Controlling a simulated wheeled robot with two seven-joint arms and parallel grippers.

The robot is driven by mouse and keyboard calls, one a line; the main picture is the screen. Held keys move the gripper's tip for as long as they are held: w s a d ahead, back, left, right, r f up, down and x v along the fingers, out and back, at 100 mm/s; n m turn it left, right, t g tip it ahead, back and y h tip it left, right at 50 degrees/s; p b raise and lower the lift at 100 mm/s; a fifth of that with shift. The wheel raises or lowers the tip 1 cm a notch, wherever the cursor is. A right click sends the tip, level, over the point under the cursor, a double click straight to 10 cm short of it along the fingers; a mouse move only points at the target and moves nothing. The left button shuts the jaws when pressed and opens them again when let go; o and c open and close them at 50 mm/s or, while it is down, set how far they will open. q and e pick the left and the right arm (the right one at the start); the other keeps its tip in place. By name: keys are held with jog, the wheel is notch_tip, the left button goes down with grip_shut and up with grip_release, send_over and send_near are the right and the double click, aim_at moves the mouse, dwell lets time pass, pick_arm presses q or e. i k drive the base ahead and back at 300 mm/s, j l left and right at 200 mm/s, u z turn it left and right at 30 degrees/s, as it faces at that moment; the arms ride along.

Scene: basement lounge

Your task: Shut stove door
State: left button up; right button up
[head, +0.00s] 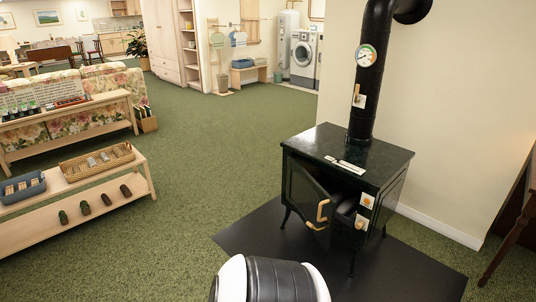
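A dark green-black stove (350,155) stands on four legs on a black floor mat, with a black flue pipe (368,80) rising from its top. Its door (308,200) is hinged on the left and stands ajar, swung outward. A tan curved handle (322,214) is on the door's free edge. A dark gap shows between the door and the right side of the front. Neither of my grippers is in view. A white and black rounded part, probably mine, shows at the bottom edge.
The black mat (270,245) lies under and around the stove. A low wooden shelf (75,190) with baskets is at left, and a floral sofa (110,85) behind it. A dark wooden leg (508,235) is at far right. Green carpet between is clear.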

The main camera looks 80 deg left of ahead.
aim_at(310, 200)
jog(key=u, duration=2.25)
